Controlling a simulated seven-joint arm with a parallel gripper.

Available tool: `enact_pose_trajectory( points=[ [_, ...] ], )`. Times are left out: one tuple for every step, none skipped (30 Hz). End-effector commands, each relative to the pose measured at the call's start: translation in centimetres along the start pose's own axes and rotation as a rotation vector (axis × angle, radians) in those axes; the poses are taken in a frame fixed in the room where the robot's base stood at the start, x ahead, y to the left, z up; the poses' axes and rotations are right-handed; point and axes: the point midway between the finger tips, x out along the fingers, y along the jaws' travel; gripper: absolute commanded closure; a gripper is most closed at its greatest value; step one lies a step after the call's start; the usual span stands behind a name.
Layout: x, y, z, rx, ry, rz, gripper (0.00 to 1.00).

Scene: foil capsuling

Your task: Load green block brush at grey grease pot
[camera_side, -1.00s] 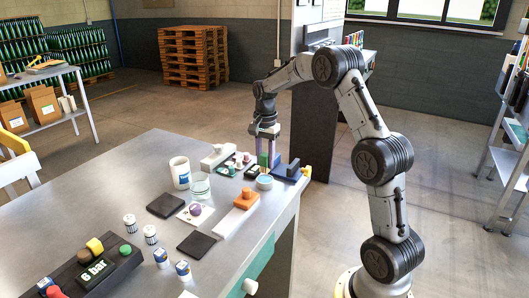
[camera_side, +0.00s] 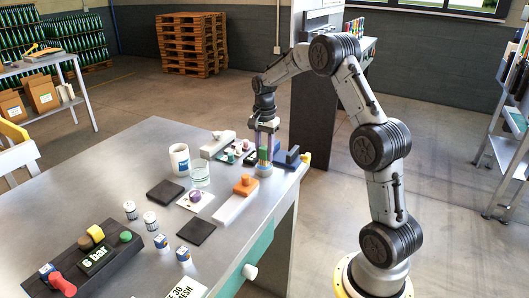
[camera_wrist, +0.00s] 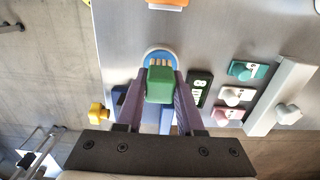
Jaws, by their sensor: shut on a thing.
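My gripper (camera_wrist: 160,78) is shut on the green block brush (camera_wrist: 160,88), with one purple finger on each side of it. The brush's pale bristles (camera_wrist: 160,63) stick out over the round grease pot (camera_wrist: 148,53), which shows a blue and whitish rim around them. In the side view, my gripper (camera_side: 266,148) points down at the far right corner of the table, with the green brush (camera_side: 264,153) directly over the pot (camera_side: 264,171). Whether the bristles touch the grease is hidden.
A blue block (camera_side: 290,157) stands close right of the pot. The orange-knobbed block (camera_side: 245,186) sits in front. A glass (camera_side: 200,175) and mug (camera_side: 180,160) stand further left.

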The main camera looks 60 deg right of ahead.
Motion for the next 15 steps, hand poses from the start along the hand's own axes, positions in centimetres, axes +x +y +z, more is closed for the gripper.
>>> enact_pose_trajectory(
  points=[
    [-0.02,-0.01,-0.01,0.000,0.000,0.000,1.00],
    [-0.02,-0.01,-0.01,0.000,0.000,0.000,1.00],
    [-0.01,-0.01,-0.01,0.000,0.000,0.000,1.00],
    [0.01,-0.01,-0.01,0.000,0.000,0.000,1.00],
    [0.03,-0.01,-0.01,0.000,0.000,0.000,1.00],
    [0.06,-0.01,-0.01,0.000,0.000,0.000,1.00],
    [0.09,-0.01,-0.01,0.000,0.000,0.000,1.00],
    [0.13,-0.01,0.00,0.000,0.000,0.000,1.00],
    [0.17,0.00,0.00,0.000,0.000,0.000,1.00],
    [0.21,0.00,0.00,0.000,0.000,0.000,1.00],
    [0.24,0.00,0.00,0.000,0.000,0.000,1.00],
    [0.29,0.00,0.00,0.000,0.000,0.000,1.00],
    [0.32,0.00,0.00,0.000,0.000,0.000,1.00],
    [0.36,0.00,0.00,0.000,0.000,0.000,1.00],
    [0.40,0.00,0.00,0.000,0.000,0.000,1.00]
  ],
)
